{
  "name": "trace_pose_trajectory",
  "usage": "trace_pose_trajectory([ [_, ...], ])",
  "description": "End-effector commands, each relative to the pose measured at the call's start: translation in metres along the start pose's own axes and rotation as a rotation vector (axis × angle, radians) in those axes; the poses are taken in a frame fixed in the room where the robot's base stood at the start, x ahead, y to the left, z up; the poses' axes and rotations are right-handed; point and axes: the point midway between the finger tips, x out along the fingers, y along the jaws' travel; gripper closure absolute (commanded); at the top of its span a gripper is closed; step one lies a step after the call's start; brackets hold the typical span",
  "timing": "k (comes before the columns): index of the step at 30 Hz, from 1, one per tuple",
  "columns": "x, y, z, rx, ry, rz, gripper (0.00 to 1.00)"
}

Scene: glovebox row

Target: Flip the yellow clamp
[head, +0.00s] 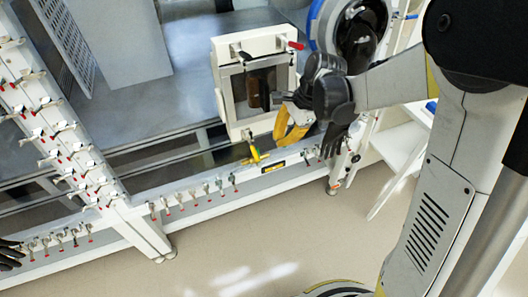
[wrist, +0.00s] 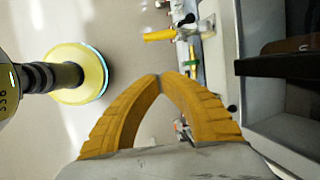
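The yellow clamp (head: 254,153) sits on the white frame's edge just below the small white-framed box. Its yellow handle points down and to the right in the head view. In the wrist view the yellow clamp (wrist: 161,36) lies beyond my fingertips, its handle pointing left. My gripper (head: 281,132) is right of and slightly above the clamp in the head view, apart from it. In the wrist view my gripper's (wrist: 163,75) yellow ribbed fingers meet at the tips, with nothing seen between them.
A yellow-marked level-like strip (head: 273,167) lies right of the clamp. Several red-tipped clamps (head: 180,199) line the lower rail. A black glove (head: 337,137) hangs near my gripper. The floor (head: 250,245) in front is clear.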

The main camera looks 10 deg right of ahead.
Motion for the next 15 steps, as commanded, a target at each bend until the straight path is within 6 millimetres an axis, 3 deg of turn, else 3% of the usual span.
trace_pose_trajectory([
  [5,0.016,0.001,-0.001,0.027,-0.003,-0.002,1.00],
  [15,0.087,0.001,-0.001,0.024,-0.003,-0.001,1.00],
])
